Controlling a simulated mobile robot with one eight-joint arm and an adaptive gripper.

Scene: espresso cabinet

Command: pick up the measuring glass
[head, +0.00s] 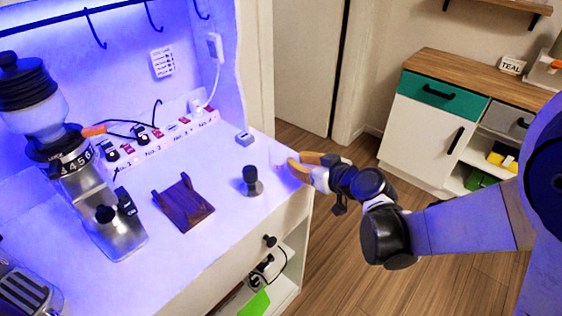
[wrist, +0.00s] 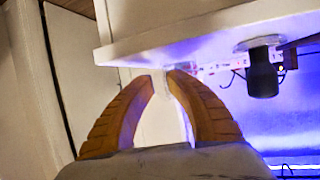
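In the wrist view, which appears upside down, a pale clear shape, likely the glass, shows at the fingertips (wrist: 161,78). The fingers stand apart with a gap between the tips. I cannot tell whether they touch the glass.
A dark wooden stand (head: 183,203), a coffee grinder (head: 103,215) and a power strip (head: 170,135) are farther left. Open floor lies right of the counter.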

